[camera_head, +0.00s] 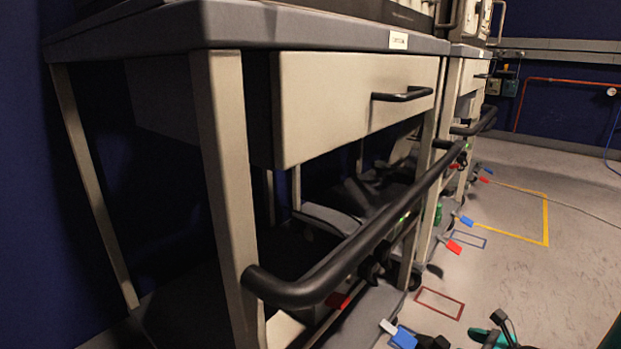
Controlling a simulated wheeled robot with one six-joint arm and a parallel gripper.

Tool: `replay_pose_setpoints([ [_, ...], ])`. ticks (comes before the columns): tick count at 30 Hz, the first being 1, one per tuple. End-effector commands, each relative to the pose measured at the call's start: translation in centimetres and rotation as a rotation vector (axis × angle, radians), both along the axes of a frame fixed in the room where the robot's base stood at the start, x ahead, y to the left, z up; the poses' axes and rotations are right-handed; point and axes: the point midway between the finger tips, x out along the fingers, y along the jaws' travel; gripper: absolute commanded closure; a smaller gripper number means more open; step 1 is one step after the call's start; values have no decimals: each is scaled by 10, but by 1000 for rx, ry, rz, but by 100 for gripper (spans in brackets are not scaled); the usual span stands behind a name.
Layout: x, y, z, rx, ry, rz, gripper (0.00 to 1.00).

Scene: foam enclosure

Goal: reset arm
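My gripper is not in view, and I cannot see whether it is open or shut. No part that I can surely tell as my arm shows in the head view.
A grey-topped workbench (300,28) with a beige drawer (340,95) and black drawer handle (403,94) fills the left and middle. A thick black rail (360,240) runs along its front. A second cart (468,85) stands behind. Open floor (520,270) with a yellow outline (545,220) lies right.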

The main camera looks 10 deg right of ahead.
Motion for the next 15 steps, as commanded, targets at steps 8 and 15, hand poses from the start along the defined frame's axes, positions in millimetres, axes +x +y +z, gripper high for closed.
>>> replay_pose_setpoints([
  [8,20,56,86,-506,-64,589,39],
  [15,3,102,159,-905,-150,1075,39],
])
